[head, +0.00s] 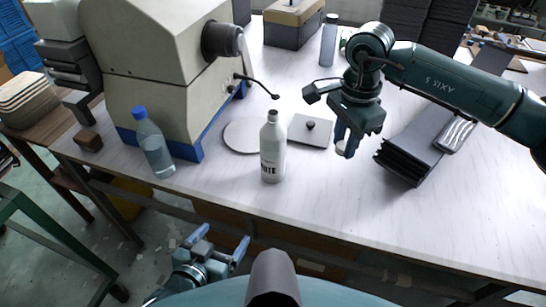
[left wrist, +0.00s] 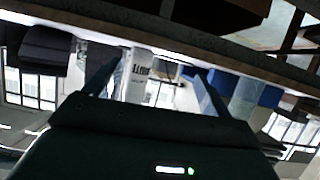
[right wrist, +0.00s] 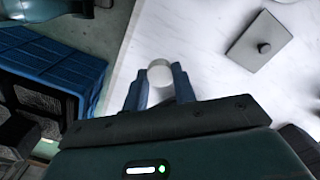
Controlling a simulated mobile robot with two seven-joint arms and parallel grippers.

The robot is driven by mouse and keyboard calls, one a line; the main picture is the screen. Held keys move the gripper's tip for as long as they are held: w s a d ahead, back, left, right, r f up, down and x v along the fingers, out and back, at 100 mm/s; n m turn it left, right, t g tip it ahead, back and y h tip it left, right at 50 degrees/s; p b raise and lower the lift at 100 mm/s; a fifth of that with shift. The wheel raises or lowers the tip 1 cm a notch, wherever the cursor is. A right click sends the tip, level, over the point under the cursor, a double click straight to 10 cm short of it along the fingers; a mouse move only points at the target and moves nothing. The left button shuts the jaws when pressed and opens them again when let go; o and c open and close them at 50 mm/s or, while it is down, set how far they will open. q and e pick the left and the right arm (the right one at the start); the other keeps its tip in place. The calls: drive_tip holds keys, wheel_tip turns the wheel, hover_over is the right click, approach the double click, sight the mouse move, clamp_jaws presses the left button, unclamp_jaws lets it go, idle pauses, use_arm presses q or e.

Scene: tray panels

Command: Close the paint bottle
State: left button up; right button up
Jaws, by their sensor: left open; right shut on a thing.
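The white paint bottle (head: 272,152) with dark lettering stands upright on the table, left of my right gripper; its narrow neck bears no white cap. The bottle also shows between the fingers in the left wrist view (left wrist: 137,75), beyond them. My right gripper (head: 345,143) is shut on a small round white cap (right wrist: 160,74), held to the right of the bottle; the cap is partly hidden by the fingers in the head view (head: 341,148). My left gripper (head: 222,246) is open and empty, in front of the table's front edge and apart from the bottle.
A clear bottle with a blue cap (head: 155,148) stands left, by a large beige machine (head: 165,80). A grey disc (head: 240,136) and a square plate with a knob (head: 303,138) lie behind the paint bottle. A dark stack (head: 405,160) lies right. The front right table is clear.

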use_arm(q)
drive_tip(key=w+d+r+t+h, duration=0.1)
drive_tip(key=w+d+r+t, duration=0.1)
drive_tip(key=w+d+r, duration=0.3)
drive_tip(key=m+t+h+b, duration=0.2)
approach(274, 136)
drive_tip(key=shift+w+a+f, duration=0.25)
drive_tip(key=shift+f, duration=0.35)
drive_tip(key=shift+w+a+f, duration=0.25)
drive_tip(key=shift+w+f, duration=0.05)
drive_tip(key=shift+f, duration=0.3)
use_arm(e)
drive_tip(key=w+a+r+m, duration=0.4)
drive_tip(key=a+m, duration=0.3)
drive_tip(key=m, duration=0.8)
drive_tip(key=w+a+r+m, duration=0.5)
drive_tip(key=a+m, duration=0.2)
drive_tip(key=m, duration=0.9)
drive_tip(key=shift+w, duration=0.4)
drive_tip(key=shift+a, duration=0.1)
use_arm(q)
drive_tip(key=x, duration=1.2)
drive_tip(key=shift+d+f, duration=0.1)
drive_tip(key=shift+c, duration=0.5)
drive_tip(key=c, duration=1.3)
drive_tip(key=shift+c, duration=0.3)
use_arm(e)
drive_tip(key=shift+f, duration=2.45)
